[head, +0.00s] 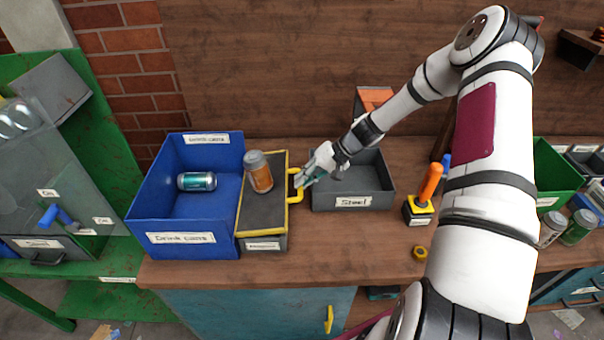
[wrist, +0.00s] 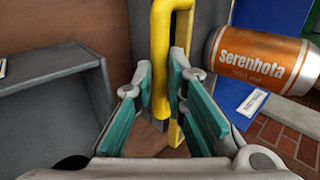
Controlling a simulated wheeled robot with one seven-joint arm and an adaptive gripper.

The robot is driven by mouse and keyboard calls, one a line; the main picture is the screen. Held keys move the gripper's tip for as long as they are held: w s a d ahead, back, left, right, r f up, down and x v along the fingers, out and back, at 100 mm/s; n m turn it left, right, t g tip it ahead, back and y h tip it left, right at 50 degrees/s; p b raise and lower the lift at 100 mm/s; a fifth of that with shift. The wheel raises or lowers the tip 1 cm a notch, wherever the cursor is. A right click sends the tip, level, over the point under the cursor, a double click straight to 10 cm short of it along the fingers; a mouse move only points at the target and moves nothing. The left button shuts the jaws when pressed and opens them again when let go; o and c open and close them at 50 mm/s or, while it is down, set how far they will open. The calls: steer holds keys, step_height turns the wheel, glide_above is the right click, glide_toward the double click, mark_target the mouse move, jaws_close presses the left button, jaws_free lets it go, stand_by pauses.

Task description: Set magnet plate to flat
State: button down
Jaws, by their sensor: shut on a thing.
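The magnet plate (head: 258,212) appears to be the dark grey panel with yellow edges on a grey box, between the blue crate and the steel bin. I cannot tell its exact tilt. An orange and silver can (head: 259,172) rests on it; its orange label shows at the right of the wrist view (wrist: 258,62). A yellow handle (head: 297,197) sticks out on the plate's right side. My gripper (head: 303,178) is at this handle. In the wrist view, its teal-padded fingers (wrist: 160,75) are shut around the yellow bar (wrist: 158,35).
The blue drink cans crate (head: 181,239) holds a teal can (head: 197,181). The grey steel bin (head: 378,199) stands just right of my gripper.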

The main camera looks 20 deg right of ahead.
steer(key=shift+s+d+f, duration=0.1)
steer(key=shift+d+f, duration=0.05)
steer(key=shift+f, duration=0.4)
steer(key=c, duration=1.6)
jaws_free()
steer(key=shift+r, duration=0.1)
steer(key=v, duration=1.2)
